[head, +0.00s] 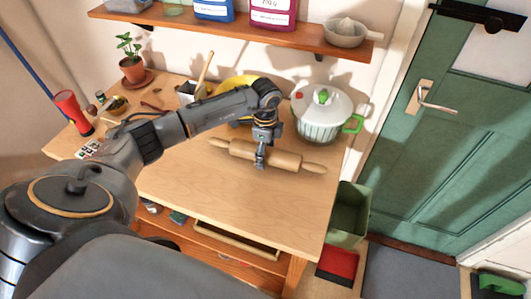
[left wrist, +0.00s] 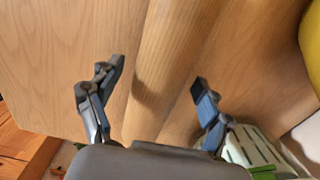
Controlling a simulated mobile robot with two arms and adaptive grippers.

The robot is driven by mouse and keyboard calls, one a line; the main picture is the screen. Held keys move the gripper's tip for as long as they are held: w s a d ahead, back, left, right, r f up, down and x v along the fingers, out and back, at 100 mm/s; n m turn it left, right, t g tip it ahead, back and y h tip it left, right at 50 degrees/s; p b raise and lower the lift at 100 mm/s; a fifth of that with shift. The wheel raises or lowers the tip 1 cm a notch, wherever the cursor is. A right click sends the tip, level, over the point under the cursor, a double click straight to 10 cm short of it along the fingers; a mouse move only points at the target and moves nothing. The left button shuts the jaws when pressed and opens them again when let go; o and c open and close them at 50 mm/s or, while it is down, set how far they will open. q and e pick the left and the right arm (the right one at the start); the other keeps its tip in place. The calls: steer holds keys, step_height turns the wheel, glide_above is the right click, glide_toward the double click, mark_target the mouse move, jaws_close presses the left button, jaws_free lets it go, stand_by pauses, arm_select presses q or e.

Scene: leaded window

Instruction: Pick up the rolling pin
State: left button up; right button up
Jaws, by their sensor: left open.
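A wooden rolling pin (head: 285,157) lies across the right part of the wooden table (head: 215,200) in the head view. It also shows in the left wrist view, where its barrel (left wrist: 165,70) runs between my two fingers. My left gripper (head: 260,163) points down at the middle of the pin. In the left wrist view the left gripper (left wrist: 160,75) is open, with one finger on each side of the barrel and visible gaps between fingers and wood. The head view does not clearly show the fingertips. My right gripper is not in view.
A white salad spinner (head: 320,115) with a green handle stands right behind the pin. A yellow bowl (head: 235,83) is partly hidden behind my arm. The table front is clear.

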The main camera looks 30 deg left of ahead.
arm_select(q)
steer(key=shift+s, duration=0.1)
jaws_close()
steer(key=shift+r, duration=0.1)
steer(key=shift+r, duration=0.1)
steer(key=shift+w+r, duration=0.2)
steer(key=shift+r, duration=0.45)
steer(key=s+d+r+b, duration=0.3)
steer(key=s+r+b, duration=0.2)
steer(key=s+r, duration=0.6)
steer(key=s, duration=0.2)
steer(key=shift+s+d+r+b, duration=0.2)
steer(key=shift+s+d+b, duration=0.1)
steer(key=shift+s+d, duration=0.1)
